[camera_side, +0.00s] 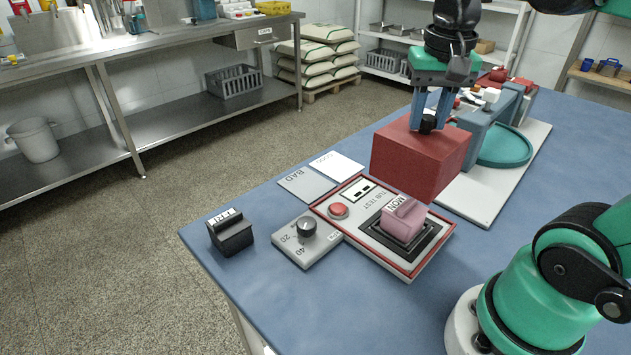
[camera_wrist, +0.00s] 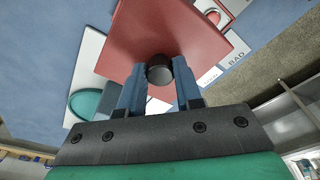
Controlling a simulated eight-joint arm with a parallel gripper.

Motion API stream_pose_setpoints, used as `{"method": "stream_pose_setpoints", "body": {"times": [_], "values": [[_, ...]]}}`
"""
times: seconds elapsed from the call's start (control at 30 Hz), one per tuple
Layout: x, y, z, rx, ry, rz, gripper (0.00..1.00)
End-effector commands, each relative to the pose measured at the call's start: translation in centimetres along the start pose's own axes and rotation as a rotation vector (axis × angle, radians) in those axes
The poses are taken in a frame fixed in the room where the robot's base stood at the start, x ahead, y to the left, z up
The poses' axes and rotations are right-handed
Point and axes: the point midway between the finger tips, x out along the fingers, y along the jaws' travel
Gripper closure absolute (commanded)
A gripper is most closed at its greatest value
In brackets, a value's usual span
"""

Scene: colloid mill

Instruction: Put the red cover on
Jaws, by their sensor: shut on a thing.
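The red cover (camera_side: 418,158) is a box shape with a black knob on top, at the right of the side view. It also fills the upper middle of the wrist view (camera_wrist: 165,30). My gripper (camera_side: 430,122) is above it, shut on its black knob (camera_wrist: 159,68), with one blue finger on each side. The cover hangs or stands by the white base plate (camera_side: 478,200) of the mill; I cannot tell whether its lower edge touches anything. The mill's grey-blue body (camera_side: 488,125) and a teal round dish (camera_side: 505,147) are just right of the cover.
A test panel (camera_side: 363,255) with a red button and a pink block marked MON lies in front. A dial box (camera_side: 307,243), a black labelled block (camera_side: 231,233) and BAD and GOOD plates (camera_side: 306,184) lie to the left.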

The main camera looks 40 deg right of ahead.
Motion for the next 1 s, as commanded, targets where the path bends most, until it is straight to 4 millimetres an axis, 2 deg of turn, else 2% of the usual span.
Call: {"method": "stream_pose_setpoints", "body": {"times": [0.17,1.0], "values": [[1.2,0.0,0.1,0.006,0.001,0.001,1.00],[9.8,0.0,1.1,0.001,0.001,0.000,1.00]]}}
